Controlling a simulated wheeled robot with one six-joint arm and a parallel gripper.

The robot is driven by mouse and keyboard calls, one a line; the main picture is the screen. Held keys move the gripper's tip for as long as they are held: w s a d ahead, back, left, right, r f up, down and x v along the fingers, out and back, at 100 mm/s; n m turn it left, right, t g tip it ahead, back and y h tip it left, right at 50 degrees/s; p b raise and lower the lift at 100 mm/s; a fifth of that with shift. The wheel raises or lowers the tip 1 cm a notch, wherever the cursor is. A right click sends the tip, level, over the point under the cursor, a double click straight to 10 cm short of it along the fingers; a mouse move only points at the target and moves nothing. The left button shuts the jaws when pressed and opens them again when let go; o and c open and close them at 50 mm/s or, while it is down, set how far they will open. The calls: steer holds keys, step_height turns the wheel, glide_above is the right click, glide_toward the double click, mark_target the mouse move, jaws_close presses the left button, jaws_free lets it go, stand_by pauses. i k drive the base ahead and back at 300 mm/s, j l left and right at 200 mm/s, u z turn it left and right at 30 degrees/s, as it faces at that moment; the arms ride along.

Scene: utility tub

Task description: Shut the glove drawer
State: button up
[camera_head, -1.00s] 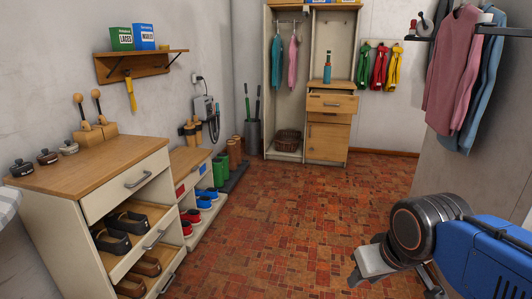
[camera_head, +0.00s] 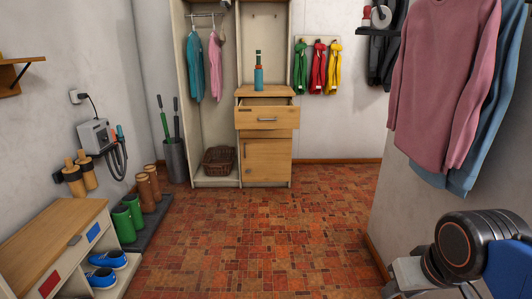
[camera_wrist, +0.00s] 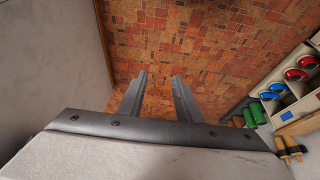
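A wooden drawer (camera_head: 267,118) in the upper part of the small cabinet at the back is pulled out, and its dark inside shows above its front. It has a grey bar handle; I take it to be the glove drawer, though no gloves can be made out in it. The wooden door (camera_head: 266,160) below it is closed. My gripper (camera_wrist: 161,76) is open and empty in the wrist view, its two fingers apart over the tiled floor. It is far from the drawer, near me on the right.
A low shoe bench (camera_head: 50,240) and green boots (camera_head: 127,220) line the left; hanging clothes (camera_head: 445,85) and a wall are close on the right. The middle floor is clear.

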mark_target(251, 113)
steer(key=i, duration=1.3)
steer(key=i+l+u, duration=0.15)
steer(key=l, duration=0.15)
steer(key=i+l+u, duration=0.2)
steer(key=l+u, duration=0.15)
steer(key=l, duration=0.2)
